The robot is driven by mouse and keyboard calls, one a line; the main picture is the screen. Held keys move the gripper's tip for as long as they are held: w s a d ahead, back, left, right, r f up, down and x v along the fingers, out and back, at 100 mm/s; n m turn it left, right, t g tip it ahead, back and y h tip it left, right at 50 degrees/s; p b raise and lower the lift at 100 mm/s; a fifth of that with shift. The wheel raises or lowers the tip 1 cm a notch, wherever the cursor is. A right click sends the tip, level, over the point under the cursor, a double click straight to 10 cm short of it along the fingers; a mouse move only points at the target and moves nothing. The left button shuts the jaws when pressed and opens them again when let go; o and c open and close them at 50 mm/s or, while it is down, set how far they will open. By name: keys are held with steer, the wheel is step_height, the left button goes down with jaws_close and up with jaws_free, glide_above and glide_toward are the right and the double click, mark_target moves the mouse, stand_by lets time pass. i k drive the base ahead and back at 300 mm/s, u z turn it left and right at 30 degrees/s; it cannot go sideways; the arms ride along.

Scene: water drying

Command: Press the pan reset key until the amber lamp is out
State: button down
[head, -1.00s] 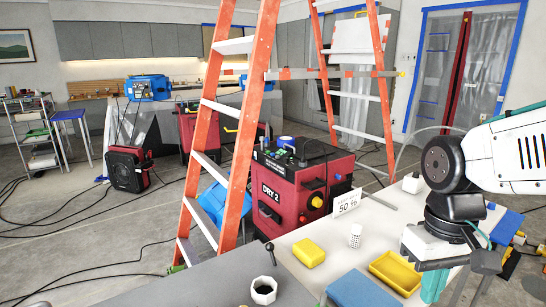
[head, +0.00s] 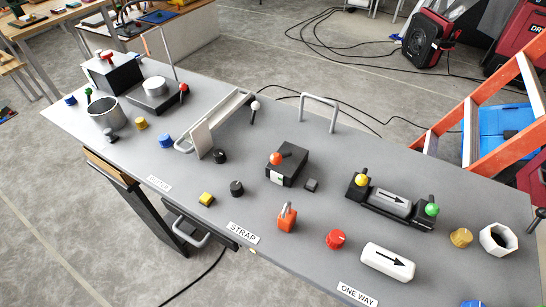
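I cannot pick out the pan reset key or the amber lamp with certainty. Two red-and-black machines show only in part at the right edge: an upper one with letters starting "DR" (head: 533,42) and a sliver of a lower one. Neither shows a key or lit lamp that I can make out. A black fixture on the bench (head: 388,203) has a yellow round knob (head: 361,180) and a green one (head: 432,210). My gripper is not in view.
A long grey bench (head: 330,150) carries a steel pot (head: 106,115), a black box with an orange knob (head: 287,164), a red cap (head: 337,239) and an arrowed white block (head: 388,262). An orange ladder (head: 465,110) stands right. Black cables (head: 305,40) cross the floor behind.

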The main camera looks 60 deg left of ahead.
mark_target(206, 200)
steer(key=u, duration=2.25)
